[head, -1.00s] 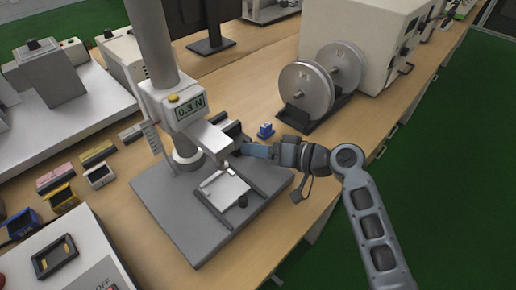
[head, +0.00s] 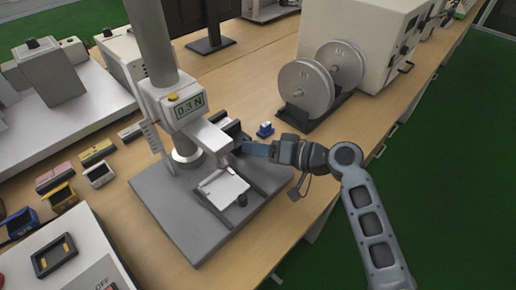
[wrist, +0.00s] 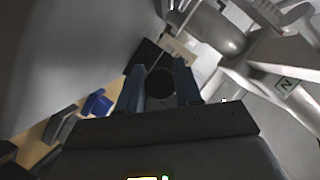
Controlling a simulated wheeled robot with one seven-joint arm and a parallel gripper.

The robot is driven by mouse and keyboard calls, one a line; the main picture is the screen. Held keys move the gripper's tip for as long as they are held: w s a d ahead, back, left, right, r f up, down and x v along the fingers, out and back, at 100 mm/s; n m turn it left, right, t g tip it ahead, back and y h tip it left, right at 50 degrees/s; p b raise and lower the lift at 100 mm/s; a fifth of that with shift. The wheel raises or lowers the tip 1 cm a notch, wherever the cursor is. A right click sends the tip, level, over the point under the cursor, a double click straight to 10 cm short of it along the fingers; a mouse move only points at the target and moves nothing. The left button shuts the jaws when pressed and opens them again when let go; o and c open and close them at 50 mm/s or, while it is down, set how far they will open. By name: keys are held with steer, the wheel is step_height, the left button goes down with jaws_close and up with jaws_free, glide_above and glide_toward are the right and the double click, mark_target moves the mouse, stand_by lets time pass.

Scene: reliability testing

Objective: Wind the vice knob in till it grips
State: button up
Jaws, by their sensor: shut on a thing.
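The force tester's vice (head: 231,133) is on the grey base plate, below the head with the 0.3 N display (head: 190,107). My gripper (head: 242,147) reaches in from the right at the vice's side. In the wrist view, its blue fingers (wrist: 160,85) stand on either side of a dark round knob (wrist: 160,76), shut on it. In the head view this knob is hidden by the fingers. A small black knob (head: 241,200) stands at the front of the plate, apart from the gripper. The gap inside the vice cannot be made out.
A small blue block (head: 265,130) sits on the bench just behind my gripper. A stand with two grey discs (head: 305,89) is at the back right. Several coloured small boxes (head: 60,198) lie on the left.

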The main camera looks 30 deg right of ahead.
steer(key=shift+f+m+y+b, duration=0.2)
steer(key=shift+m+y+b, duration=0.3)
steer(key=shift+m, duration=0.3)
steer(key=shift+r+m, duration=0.15)
steer(key=shift+m, duration=0.15)
steer(key=o, duration=1)
steer(key=shift+s+d, duration=0.1)
steer(key=shift+b+v, duration=0.35)
steer(key=shift+v, duration=3.4)
